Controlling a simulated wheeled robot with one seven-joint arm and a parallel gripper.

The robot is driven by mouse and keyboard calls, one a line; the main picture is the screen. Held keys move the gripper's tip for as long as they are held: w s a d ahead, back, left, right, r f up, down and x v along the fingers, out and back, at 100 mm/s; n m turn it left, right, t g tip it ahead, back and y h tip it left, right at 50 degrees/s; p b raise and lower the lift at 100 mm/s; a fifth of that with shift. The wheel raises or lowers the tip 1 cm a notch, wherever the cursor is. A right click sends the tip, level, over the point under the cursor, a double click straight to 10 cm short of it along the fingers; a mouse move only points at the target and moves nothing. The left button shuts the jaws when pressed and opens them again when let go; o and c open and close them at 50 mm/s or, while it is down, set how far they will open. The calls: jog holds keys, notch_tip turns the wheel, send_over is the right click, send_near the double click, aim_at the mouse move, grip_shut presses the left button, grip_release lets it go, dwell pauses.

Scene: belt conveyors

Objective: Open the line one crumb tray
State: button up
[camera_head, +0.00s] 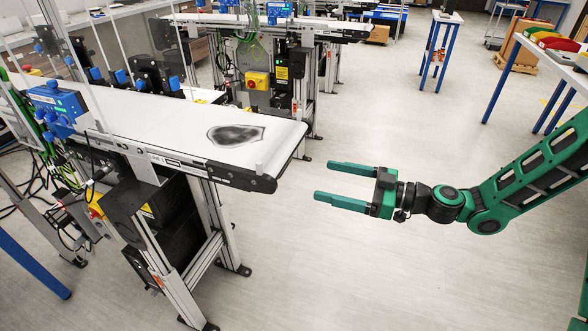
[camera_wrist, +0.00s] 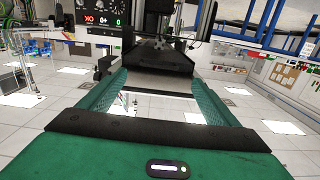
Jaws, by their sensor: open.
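My gripper (camera_head: 322,180) is open and empty, with its two green fingers pointing left at the near conveyor's end. A clear gap separates the fingertips from that end in the head view. The near conveyor (camera_head: 190,122) has a white belt with a dark smudge and a side label that seems to read LINE 1. I cannot make out a separate crumb tray; the dark parts under the belt end (camera_head: 240,178) are too unclear to tell. In the wrist view, which looks upside down, the conveyor's end (camera_wrist: 155,58) shows beyond and between the open fingers.
A blue control box (camera_head: 55,108) with cables stands at the conveyor's left side. A second conveyor (camera_head: 270,22) runs behind, with a yellow box and red button (camera_head: 257,80). Tables with blue legs stand at the right. The floor (camera_head: 330,260) around my gripper is clear.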

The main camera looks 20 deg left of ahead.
jog(key=w+a, duration=0.1)
jog(key=a, duration=1)
jog(key=shift+r, duration=0.15)
jog(key=shift+c, duration=0.7)
jog(key=shift+w, duration=0.1)
jog(key=c, duration=1.1)
jog(key=shift+d, duration=0.1)
